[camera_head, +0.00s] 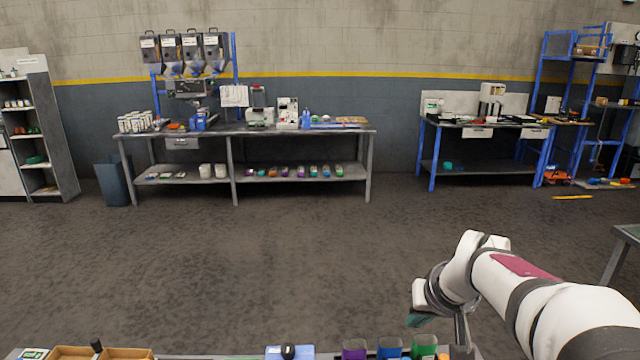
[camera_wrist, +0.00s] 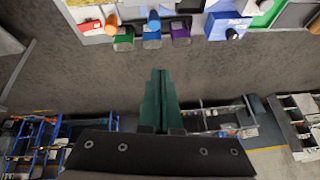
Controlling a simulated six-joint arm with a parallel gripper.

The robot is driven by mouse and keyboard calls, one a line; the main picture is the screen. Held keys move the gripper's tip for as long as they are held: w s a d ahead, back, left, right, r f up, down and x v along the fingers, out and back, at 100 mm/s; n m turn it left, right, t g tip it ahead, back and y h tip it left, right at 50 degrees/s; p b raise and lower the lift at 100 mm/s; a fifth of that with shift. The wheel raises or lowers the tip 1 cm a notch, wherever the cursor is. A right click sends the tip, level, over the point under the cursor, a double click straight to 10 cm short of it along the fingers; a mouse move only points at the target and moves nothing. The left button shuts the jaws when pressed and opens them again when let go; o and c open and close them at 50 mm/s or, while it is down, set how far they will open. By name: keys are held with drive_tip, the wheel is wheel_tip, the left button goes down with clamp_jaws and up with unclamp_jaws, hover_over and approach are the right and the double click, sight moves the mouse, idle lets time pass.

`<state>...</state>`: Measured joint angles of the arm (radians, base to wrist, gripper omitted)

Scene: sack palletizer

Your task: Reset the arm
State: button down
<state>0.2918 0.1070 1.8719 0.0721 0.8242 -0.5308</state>
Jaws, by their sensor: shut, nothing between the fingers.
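My arm reaches in from the lower right of the head view, with my gripper (camera_head: 421,319) hanging at its left end above the near bench edge. In the wrist view my gripper (camera_wrist: 160,75) shows as two dark green fingers pressed together, with nothing between them. The fingers are over bare floor, apart from the items on the near bench.
The near bench (camera_head: 205,357) holds purple (camera_head: 354,349), blue (camera_head: 390,347) and green (camera_head: 424,345) containers and a blue box (camera_head: 290,352). A long workbench (camera_head: 300,131) and a blue-legged bench (camera_head: 485,122) stand by the far wall. Open floor lies between.

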drive_tip(key=s+a+r+m+t+y, duration=0.1)
drive_tip(key=s+a, duration=0.5)
drive_tip(key=s, duration=0.3)
drive_tip(key=s+a+r+m, duration=0.1)
drive_tip(key=s+a+r, duration=0.1)
drive_tip(key=s+a, duration=0.6)
drive_tip(key=s+d+f+m+g, duration=0.1)
drive_tip(key=s+d+f+g, duration=0.1)
drive_tip(key=s+f+g, duration=0.5)
drive_tip(key=s+f, duration=0.1)
drive_tip(key=s, duration=0.4)
drive_tip(key=shift+s+f+m, duration=0.35)
drive_tip(key=shift+s+m, duration=0.05)
drive_tip(key=shift+d, duration=0.1)
